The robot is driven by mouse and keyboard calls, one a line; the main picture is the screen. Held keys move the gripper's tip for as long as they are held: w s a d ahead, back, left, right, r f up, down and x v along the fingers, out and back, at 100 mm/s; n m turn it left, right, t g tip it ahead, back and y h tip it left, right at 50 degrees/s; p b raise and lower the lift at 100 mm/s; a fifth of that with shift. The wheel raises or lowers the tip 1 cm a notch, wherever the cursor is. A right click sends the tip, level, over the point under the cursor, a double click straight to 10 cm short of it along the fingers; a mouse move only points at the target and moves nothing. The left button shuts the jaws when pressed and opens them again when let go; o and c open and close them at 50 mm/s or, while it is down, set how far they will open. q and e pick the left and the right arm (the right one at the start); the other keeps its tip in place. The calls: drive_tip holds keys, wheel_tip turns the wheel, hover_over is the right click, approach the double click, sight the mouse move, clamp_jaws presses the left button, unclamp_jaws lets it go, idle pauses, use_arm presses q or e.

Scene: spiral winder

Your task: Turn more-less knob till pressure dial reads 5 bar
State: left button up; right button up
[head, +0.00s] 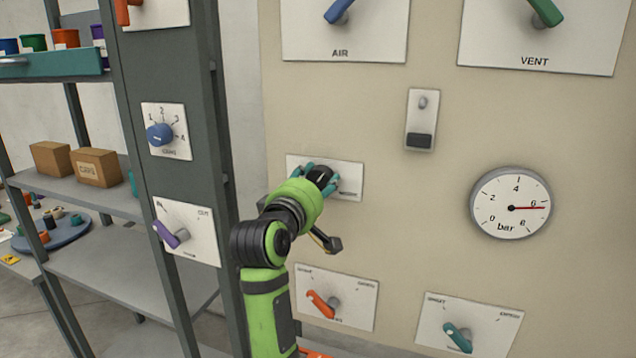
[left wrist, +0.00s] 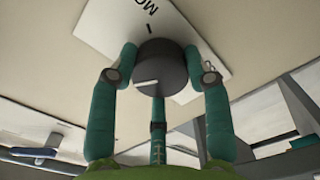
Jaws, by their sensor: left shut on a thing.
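The more-less knob (head: 321,174) is a dark round knob on a white plate (head: 351,186) on the beige panel. My left gripper (head: 322,177) is shut on it, its teal fingers around the knob's side. In the left wrist view the gripper (left wrist: 161,75) has fingers on both sides of the knob (left wrist: 161,66) and one below. A white mark on the knob points left there, and part of the plate's lettering shows as "MO". The pressure dial (head: 497,195) is round and white, and its red needle points right, at about 6 bar. My right gripper is out of view.
An orange-handled switch (head: 322,303) and a teal-handled switch (head: 459,338) are below the knob. A small plate with a dark button (head: 421,119) is above right. A grey post with a blue knob (head: 159,134) and a purple handle (head: 167,234) stands left of my arm.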

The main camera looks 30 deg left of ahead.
use_arm(q)
drive_tip(key=shift+a+r, duration=0.1)
drive_tip(key=shift+r, duration=0.2)
drive_tip(key=o, duration=1.2)
drive_tip(key=shift+c, duration=0.2)
drive_tip(key=shift+a+f, duration=0.1)
drive_tip(key=shift+f, duration=0.05)
drive_tip(key=shift+s, duration=0.1)
drive_tip(key=shift+s, duration=0.25)
drive_tip(key=v, duration=0.7)
